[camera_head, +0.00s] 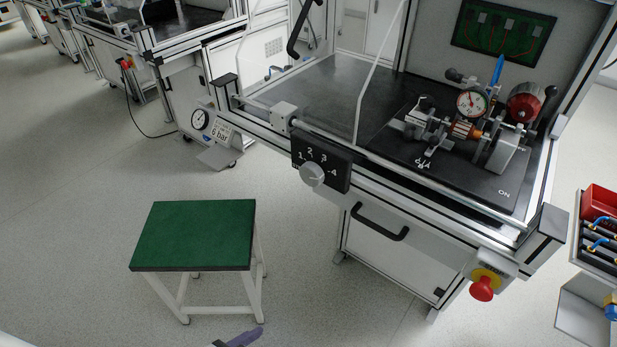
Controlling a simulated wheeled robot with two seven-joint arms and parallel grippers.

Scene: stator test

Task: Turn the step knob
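The step knob (312,174) is a round light-grey dial on a black panel (338,168) at the front left of the workbench. White numbers 1, 2, 3 and 4 are printed around it. Its pointer direction is too small to tell. At the bottom edge, a small dark and purple piece (241,338) shows, which looks like the tip of my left gripper. The rest of it is cut off, far below the knob and apart from it. My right gripper is not in view.
A green-topped stool (195,235) stands on the floor left of the bench. A drawer handle (378,222) and a red emergency button (482,289) are on the bench front. A test rig with a dial gauge (471,102) sits on the bench. Floor before the panel is clear.

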